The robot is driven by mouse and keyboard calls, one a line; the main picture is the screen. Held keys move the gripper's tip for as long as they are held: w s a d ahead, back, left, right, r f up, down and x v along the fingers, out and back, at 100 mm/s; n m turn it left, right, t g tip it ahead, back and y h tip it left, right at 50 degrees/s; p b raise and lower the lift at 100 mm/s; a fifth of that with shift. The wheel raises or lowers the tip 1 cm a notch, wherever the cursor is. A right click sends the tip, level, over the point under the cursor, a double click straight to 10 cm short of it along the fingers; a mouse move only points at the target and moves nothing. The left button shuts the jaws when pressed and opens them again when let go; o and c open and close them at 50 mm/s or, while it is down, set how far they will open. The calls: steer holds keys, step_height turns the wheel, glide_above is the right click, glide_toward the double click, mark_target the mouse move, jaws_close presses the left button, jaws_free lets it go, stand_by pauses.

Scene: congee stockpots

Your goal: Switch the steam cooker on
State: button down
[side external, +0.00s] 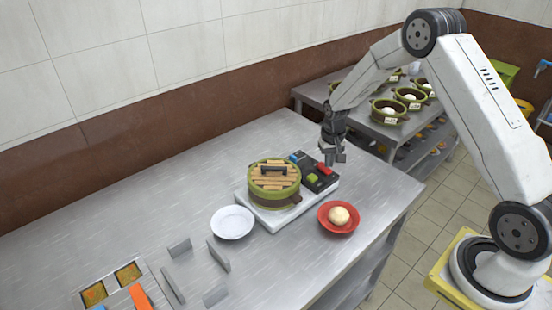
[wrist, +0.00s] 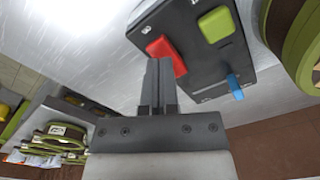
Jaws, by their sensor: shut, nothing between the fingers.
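The steam cooker (side external: 263,207) is a white base with a green pot (side external: 274,192) under a slatted wooden lid (side external: 272,173). Its black control panel (side external: 303,167) carries a red switch (side external: 324,169), a green button (side external: 312,178) and a blue control (side external: 294,158). The wrist view also shows the red switch (wrist: 166,55), the green button (wrist: 216,25) and the blue control (wrist: 235,87). My gripper (side external: 338,158) is shut and empty, pointing down by the panel's red-switch side. In the wrist view its fingertips (wrist: 159,64) overlap the red switch's edge; I cannot tell whether they touch.
A red plate (side external: 325,226) with a pale bun (side external: 339,216) is in front of the cooker. A white plate (side external: 232,222) and grey upright dividers (side external: 219,254) are to the left. Green pots (side external: 388,111) stand on a back shelf.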

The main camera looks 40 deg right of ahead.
mark_target(328, 170)
step_height(328, 170, up, 7)
steer(key=shift+f, duration=0.15)
stand_by(0.9)
steer(key=s+a+r+n+t, duration=0.1)
steer(key=s+a+r+n, duration=0.2)
steer(key=s+a, duration=0.4)
steer(key=s+a+r+n+t, duration=0.1)
steer(key=s+a+r+n, duration=0.2)
steer(key=s+a, duration=0.4)
steer(key=s, duration=0.5)
steer(key=shift+a+t, duration=0.2)
steer(key=shift+t, duration=0.1)
